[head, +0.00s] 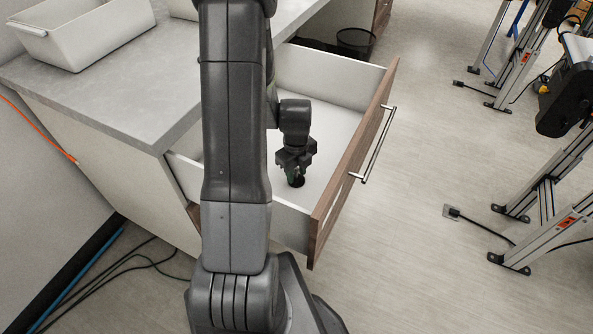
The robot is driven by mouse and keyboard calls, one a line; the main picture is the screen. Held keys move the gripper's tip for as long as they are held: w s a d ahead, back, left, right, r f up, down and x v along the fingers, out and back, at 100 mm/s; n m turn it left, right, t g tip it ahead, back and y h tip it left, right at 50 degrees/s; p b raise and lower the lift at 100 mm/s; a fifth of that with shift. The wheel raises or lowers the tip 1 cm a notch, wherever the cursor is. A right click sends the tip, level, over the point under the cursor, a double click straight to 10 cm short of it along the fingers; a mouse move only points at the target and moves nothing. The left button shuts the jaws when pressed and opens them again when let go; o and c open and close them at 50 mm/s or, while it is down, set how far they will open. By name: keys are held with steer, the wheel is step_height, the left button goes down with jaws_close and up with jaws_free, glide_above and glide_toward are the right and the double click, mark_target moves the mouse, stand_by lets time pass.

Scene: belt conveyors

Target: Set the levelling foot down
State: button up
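My gripper (294,170) points down inside the open drawer (345,137), over its white bottom. Below its fingertips is a small dark round piece, the levelling foot (297,182), with its disc downward. The fingers appear shut on the upper part of the foot, and they hide most of it. I cannot tell whether the disc touches the drawer bottom or hangs just above it.
The drawer has a wooden front (352,165) with a metal bar handle (378,145). A grey worktop (130,95) with a white bin (85,30) is at left. Conveyor legs (545,205) stand on the floor at right. My arm hides part of the drawer's left side.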

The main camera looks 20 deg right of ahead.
step_height(320, 180, up, 12)
steer(key=p, duration=0.1)
steer(key=shift+r, duration=0.15)
stand_by(0.6)
